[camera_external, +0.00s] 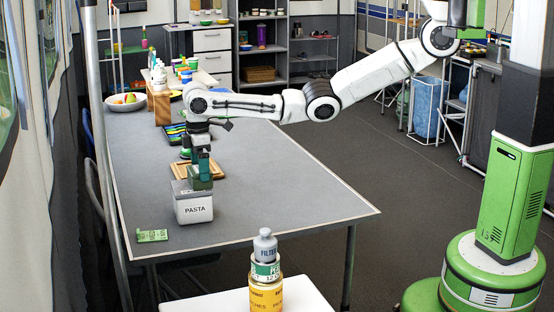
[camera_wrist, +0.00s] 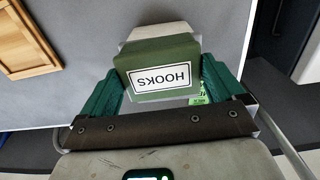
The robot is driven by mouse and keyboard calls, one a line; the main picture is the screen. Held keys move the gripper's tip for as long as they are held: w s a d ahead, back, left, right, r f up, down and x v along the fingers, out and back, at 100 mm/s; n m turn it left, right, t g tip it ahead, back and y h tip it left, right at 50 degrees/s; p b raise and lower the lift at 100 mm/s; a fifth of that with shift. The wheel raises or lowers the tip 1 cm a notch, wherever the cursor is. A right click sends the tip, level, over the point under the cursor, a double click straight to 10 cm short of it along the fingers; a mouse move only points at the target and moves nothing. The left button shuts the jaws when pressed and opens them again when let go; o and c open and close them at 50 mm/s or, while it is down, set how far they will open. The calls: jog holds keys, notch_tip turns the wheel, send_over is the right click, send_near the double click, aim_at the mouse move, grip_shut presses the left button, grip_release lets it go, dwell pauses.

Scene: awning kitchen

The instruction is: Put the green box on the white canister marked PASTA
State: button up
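The white canister marked PASTA (camera_external: 194,211) stands upright on the grey table, with a grey lid. The green box (camera_external: 201,184) is directly above the lid; I cannot tell whether it rests on it or is slightly above. My gripper (camera_external: 200,172) points down over the canister. In the wrist view the green box (camera_wrist: 160,57), labelled HOOKS, sits between the teal fingers of my gripper (camera_wrist: 164,88), one against each side. Part of the white canister (camera_wrist: 157,31) shows behind the box there; the rest of it is hidden.
A flat green packet (camera_external: 152,236) lies on the table left of the canister. A wooden tray (camera_external: 186,167) is just behind it. A stack of cans (camera_external: 265,270) stands on a white surface in front. The grey table (camera_external: 285,200) is clear on the right.

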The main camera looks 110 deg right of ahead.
jog(key=shift+o, duration=0.2)
notch_tip(320, 180, up, 12)
jog(key=s+a+f+t, duration=0.1)
jog(key=s+a+f, duration=0.3)
jog(key=a+f, duration=0.15)
jog(key=s+a+f+n+t+y, duration=0.1)
jog(key=s+a+f, duration=0.25)
jog(key=a, duration=0.35)
jog(key=s+a+f+t, duration=0.1)
jog(key=s+a+f, duration=0.2)
jog(key=a+f, duration=0.3)
jog(key=s+a+f+g, duration=0.1)
jog(key=s+f, duration=0.2)
jog(key=s, duration=1.1)
jog(key=s+a+f+m+g+h, duration=0.1)
jog(key=s+f, duration=0.2)
jog(key=s, duration=1.1)
jog(key=shift+s+f, duration=0.2)
jog(key=shift+f, duration=0.05)
